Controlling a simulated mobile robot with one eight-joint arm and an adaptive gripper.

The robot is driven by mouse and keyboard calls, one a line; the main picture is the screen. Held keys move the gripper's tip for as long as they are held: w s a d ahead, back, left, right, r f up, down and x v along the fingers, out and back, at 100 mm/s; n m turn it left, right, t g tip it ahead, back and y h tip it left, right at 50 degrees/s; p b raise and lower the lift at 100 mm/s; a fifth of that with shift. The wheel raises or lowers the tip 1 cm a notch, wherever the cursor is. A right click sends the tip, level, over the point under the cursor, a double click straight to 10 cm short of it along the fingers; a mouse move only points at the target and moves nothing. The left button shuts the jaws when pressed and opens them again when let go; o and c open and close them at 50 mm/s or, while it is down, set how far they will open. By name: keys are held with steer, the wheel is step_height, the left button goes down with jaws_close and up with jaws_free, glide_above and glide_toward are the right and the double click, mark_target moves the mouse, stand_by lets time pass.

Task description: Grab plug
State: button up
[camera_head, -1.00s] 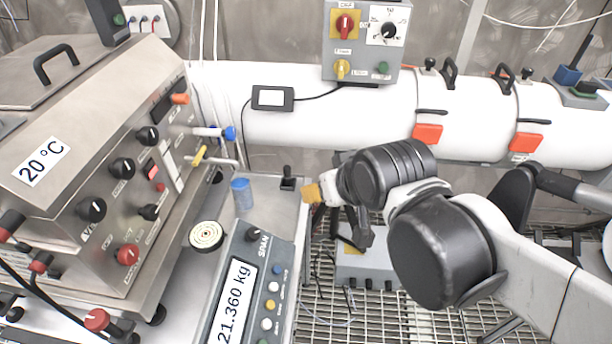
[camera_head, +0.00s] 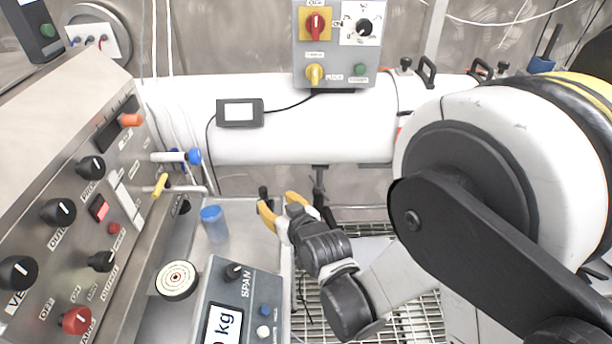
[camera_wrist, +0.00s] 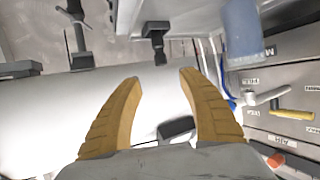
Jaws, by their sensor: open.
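The plug (camera_head: 263,193) appears to be the small black upright piece at the far right corner of the steel table. In the wrist view the black plug (camera_wrist: 156,34) shows upside down, ahead of the fingertips and roughly centred between them. My gripper (camera_head: 281,208) has orange-yellow fingers and is near the table's right edge, close to the plug. In the wrist view my gripper (camera_wrist: 160,80) is open, with nothing between its fingers. One finger partly covers the plug's lower part in the head view.
A blue-capped cylinder (camera_head: 213,222) stands on the table left of the plug. A scale panel (camera_head: 240,300) and a round target disc (camera_head: 177,280) are nearer. The steel control cabinet (camera_head: 90,215) is at left, and a white pipe (camera_head: 260,145) runs behind. Floor grating (camera_head: 415,315) lies to the right.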

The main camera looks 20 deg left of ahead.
mark_target(265, 193)
steer(key=b+x, duration=0.4)
steer(key=x, duration=0.7)
steer(key=shift+a+f, duration=0.1)
steer(key=shift+f, duration=0.1)
steer(key=shift+s, duration=0.1)
jaws_close()
